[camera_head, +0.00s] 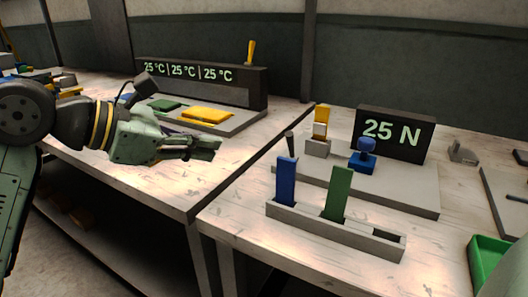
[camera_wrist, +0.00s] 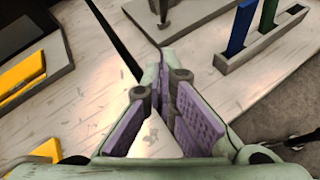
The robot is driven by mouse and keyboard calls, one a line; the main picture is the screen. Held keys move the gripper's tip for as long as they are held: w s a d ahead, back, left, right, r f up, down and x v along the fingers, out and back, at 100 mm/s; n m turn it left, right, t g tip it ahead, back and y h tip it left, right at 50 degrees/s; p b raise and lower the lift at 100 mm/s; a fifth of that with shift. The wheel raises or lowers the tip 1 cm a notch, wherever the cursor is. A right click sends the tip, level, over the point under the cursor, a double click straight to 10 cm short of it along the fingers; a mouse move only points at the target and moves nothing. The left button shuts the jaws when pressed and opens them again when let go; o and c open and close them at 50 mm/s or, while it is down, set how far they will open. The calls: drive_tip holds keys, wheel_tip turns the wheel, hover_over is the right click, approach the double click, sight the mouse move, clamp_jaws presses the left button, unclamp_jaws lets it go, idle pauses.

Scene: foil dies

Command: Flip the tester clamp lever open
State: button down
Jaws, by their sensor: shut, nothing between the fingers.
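The tester (camera_head: 400,192) is a grey base plate on the right bench with a black display (camera_head: 393,134) reading 25 N. A grey clamp block (camera_head: 317,148) on its left end has a yellow and white piece (camera_head: 321,122) upright at it. A dark upright lever (camera_head: 290,144) stands at the plate's left end; a dark upright part, likely this lever (camera_wrist: 163,12), shows at the top of the wrist view. A blue fixture (camera_head: 362,157) sits mid-plate. My gripper (camera_head: 217,146) is shut and empty above the left bench, left of the tester and apart from it.
A grey rack (camera_head: 330,232) with blue (camera_head: 286,182) and green (camera_head: 338,194) strips stands before the tester. A heater-like station (camera_head: 240,122) with a yellow plate (camera_head: 207,115) is behind my gripper. A gap runs between the benches. A green tray (camera_head: 487,262) is at lower right.

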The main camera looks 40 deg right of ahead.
idle(0.3)
drive_tip(key=p, duration=0.2)
approach(291, 146)
drive_tip(key=f, duration=0.1)
drive_tip(key=w+f, duration=0.1)
drive_tip(key=f, duration=0.1)
drive_tip(key=w+d+f, duration=0.1)
drive_tip(key=shift+d+f, duration=0.1)
drive_tip(key=shift+f, duration=0.3)
drive_tip(key=shift+s+d+r, duration=0.15)
drive_tip(key=shift+d+r, duration=0.1)
drive_tip(key=shift+d, duration=0.35)
drive_tip(key=shift+s+d+r, duration=0.15)
drive_tip(key=shift+d+r, duration=0.1)
drive_tip(key=shift+d, duration=0.3)
drive_tip(key=shift+s+d+r+p, duration=0.1)
drive_tip(key=shift+d+p, duration=0.25)
drive_tip(key=shift+d, duration=0.2)
drive_tip(key=shift+r, duration=0.1)
drive_tip(key=shift+d+r+y+p, duration=0.1)
drive_tip(key=shift+y+p, duration=0.3)
